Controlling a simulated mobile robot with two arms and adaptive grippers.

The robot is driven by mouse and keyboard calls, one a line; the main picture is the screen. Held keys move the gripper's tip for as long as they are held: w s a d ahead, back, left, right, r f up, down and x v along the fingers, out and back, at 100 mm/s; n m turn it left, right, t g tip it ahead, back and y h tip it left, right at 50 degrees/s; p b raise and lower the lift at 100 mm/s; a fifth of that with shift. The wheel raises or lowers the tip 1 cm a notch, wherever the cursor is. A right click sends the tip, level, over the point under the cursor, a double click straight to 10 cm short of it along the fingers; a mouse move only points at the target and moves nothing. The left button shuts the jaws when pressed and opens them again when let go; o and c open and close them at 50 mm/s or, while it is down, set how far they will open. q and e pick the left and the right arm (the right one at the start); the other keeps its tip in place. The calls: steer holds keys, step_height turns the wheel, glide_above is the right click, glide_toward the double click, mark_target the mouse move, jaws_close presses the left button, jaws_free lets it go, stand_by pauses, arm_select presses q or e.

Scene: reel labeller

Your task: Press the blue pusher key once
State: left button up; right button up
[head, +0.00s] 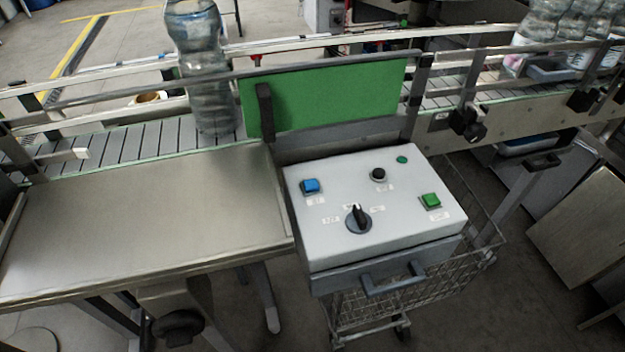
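The blue pusher key (311,186) is a small square blue button at the upper left of the light grey control box (335,252). A small label sits just below it. Nothing covers or touches the key. The same box top carries a black rotary selector (358,218), a black round button (378,174), a square green button (430,201) and a small round green dot (402,160). Neither of my grippers shows in the head view.
A steel table (150,220) lies left of the box. Behind runs a railed conveyor (130,142) with a clear bottle (205,75) and a green panel (335,95). More bottles (545,35) stand at the far right. A wire cart (400,305) is below the box.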

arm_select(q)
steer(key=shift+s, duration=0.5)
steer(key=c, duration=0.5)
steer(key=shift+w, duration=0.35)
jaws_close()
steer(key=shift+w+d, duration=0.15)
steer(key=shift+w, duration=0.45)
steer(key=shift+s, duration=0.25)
